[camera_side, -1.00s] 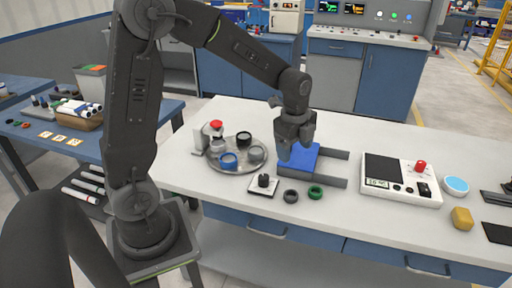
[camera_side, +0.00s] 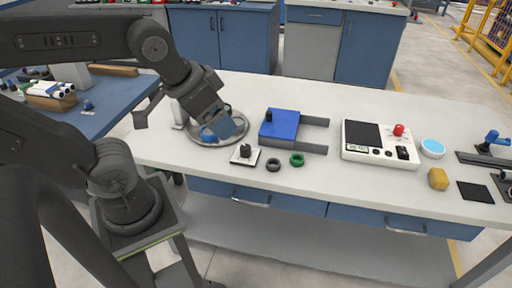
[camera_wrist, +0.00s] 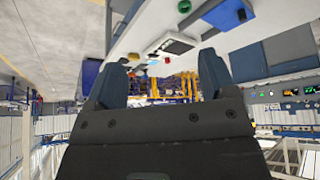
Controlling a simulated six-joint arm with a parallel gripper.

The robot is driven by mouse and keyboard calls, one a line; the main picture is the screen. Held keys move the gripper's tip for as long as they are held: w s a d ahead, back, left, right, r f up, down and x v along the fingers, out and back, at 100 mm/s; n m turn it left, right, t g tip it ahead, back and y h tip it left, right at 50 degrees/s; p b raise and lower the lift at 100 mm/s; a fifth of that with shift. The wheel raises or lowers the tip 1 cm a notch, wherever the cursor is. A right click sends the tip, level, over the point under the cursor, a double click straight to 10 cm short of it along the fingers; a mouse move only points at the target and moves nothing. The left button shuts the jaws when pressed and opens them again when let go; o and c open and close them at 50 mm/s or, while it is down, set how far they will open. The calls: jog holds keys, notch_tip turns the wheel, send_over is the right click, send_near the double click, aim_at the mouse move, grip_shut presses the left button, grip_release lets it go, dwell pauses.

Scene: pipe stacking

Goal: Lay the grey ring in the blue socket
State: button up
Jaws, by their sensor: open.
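The grey ring (camera_side: 273,165) lies flat on the white bench in the side view, just left of a green ring (camera_side: 297,160). The blue socket (camera_side: 207,134) is on the round metal tray (camera_side: 200,142) and is largely hidden behind my gripper (camera_side: 236,131). My gripper is tilted over the tray, left of the grey ring and apart from it. In the wrist view its two fingers (camera_wrist: 160,80) stand apart with nothing between them. I cannot tell whether it touches the tray's parts.
A blue block (camera_side: 284,126) with a dark knob and grey rails stands behind the rings. A small white plate with a black knob (camera_side: 245,153) is left of the grey ring. The front bench strip is clear.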

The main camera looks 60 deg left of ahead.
jog(key=n+g+y, duration=0.2)
jog(key=n+g, duration=0.3)
jog(key=n, duration=1.2)
send_over(274, 161)
jog(key=d, duration=0.3)
notch_tip(274, 161, down, 16)
jog(key=f, duration=0.4)
jog(key=a+f, duration=0.1)
jog(key=f, duration=0.4)
jog(key=s+f, duration=0.1)
jog(key=f, duration=0.3)
jog(key=shift+a+f, duration=0.2)
jog(key=shift+a, duration=0.2)
jog(key=shift+c, duration=0.3)
jog(key=c, duration=1)
